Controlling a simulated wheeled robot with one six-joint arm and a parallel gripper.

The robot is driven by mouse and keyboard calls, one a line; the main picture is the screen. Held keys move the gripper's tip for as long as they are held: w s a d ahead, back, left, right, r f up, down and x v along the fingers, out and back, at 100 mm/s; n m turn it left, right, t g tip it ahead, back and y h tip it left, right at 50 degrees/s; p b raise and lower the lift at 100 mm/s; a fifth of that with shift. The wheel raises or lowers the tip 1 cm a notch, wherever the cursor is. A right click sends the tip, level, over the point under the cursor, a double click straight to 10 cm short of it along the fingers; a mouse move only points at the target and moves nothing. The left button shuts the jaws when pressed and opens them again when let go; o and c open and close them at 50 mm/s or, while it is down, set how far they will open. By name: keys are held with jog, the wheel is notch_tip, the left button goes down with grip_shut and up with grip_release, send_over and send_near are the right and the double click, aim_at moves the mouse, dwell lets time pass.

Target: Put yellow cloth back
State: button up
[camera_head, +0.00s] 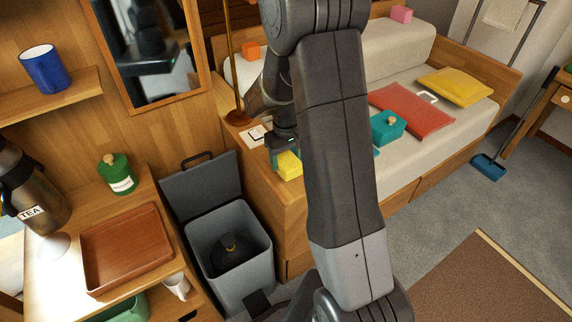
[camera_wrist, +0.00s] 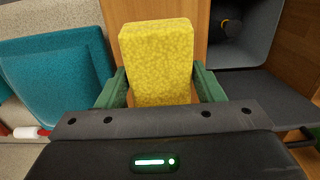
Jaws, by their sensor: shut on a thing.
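The yellow cloth (camera_head: 289,166) looks like a thick, speckled yellow block. It is in my gripper (camera_head: 284,152), which is shut on it, above the wooden end of the sofa bench. In the wrist view the yellow cloth (camera_wrist: 158,58) stands up between the two green fingers of my gripper (camera_wrist: 157,90), one at each side. Whether its lower edge touches the wood cannot be told. My arm hides part of the bench behind it.
An open grey bin (camera_head: 230,250) with a dark thing inside stands left of the bench. A wooden tray (camera_head: 126,250), green canister (camera_head: 117,174) and tea flask (camera_head: 32,190) are on the left counter. A teal box (camera_head: 388,127) and red cushion (camera_head: 412,108) lie on the bench.

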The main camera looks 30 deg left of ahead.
aim_at(286, 158)
notch_tip(286, 158, down, 3)
jog(key=shift+r, duration=0.2)
jog(key=o, duration=1.1)
jog(key=shift+c, duration=0.2)
notch_tip(286, 158, up, 12)
jog(key=shift+r+p, duration=0.1)
jog(key=shift+p, duration=0.55)
